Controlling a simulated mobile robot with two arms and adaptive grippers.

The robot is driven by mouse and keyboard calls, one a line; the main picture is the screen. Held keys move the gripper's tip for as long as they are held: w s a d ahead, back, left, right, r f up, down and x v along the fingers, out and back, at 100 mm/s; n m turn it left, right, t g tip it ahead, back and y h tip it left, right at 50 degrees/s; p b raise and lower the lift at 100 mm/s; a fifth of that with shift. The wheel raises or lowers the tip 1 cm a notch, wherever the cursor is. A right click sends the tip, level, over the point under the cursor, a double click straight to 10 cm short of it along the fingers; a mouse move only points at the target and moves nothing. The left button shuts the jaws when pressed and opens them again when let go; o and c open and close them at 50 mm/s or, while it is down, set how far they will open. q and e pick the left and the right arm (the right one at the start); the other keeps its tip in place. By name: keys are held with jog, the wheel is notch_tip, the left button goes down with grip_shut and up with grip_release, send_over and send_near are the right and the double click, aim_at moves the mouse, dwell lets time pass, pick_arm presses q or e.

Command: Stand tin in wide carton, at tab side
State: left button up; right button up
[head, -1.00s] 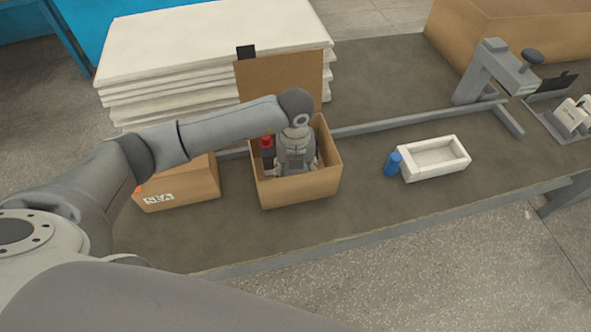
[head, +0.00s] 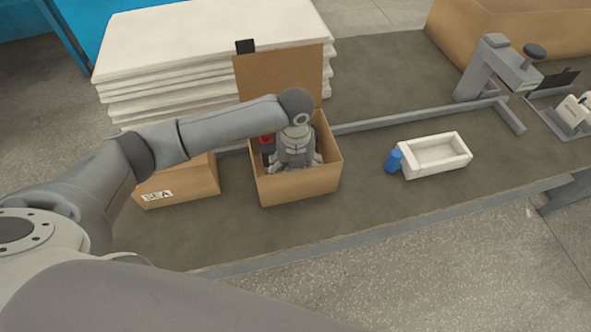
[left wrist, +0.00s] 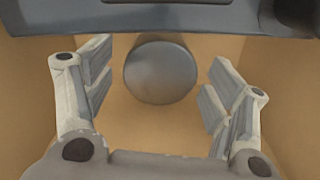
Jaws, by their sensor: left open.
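The open carton (head: 298,187) stands mid-bench, its back flap raised with a black tab (head: 245,46) at the flap's top left. My left gripper (head: 295,165) reaches down into this carton from above. In the left wrist view a dark grey round tin (left wrist: 160,72) stands upright on the carton floor, seen from above. The fingers of my left gripper (left wrist: 160,105) are open on either side of it, with gaps showing on both sides. In the head view the gripper hides the tin. My right gripper is not in view.
A red-topped dark item (head: 266,140) is at the carton's back left. A carton marked SEA (head: 185,187) stands left, partly under my arm. A blue cylinder (head: 393,161) and a white tray (head: 437,171) stand right. White sheets (head: 200,50) are stacked behind.

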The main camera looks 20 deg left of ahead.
pick_arm(q)
jog(key=shift+r+p, duration=0.45)
jog(key=shift+r, duration=0.05)
notch_tip(320, 180, up, 12)
jog(key=b, duration=0.1)
jog(key=shift+r, duration=0.1)
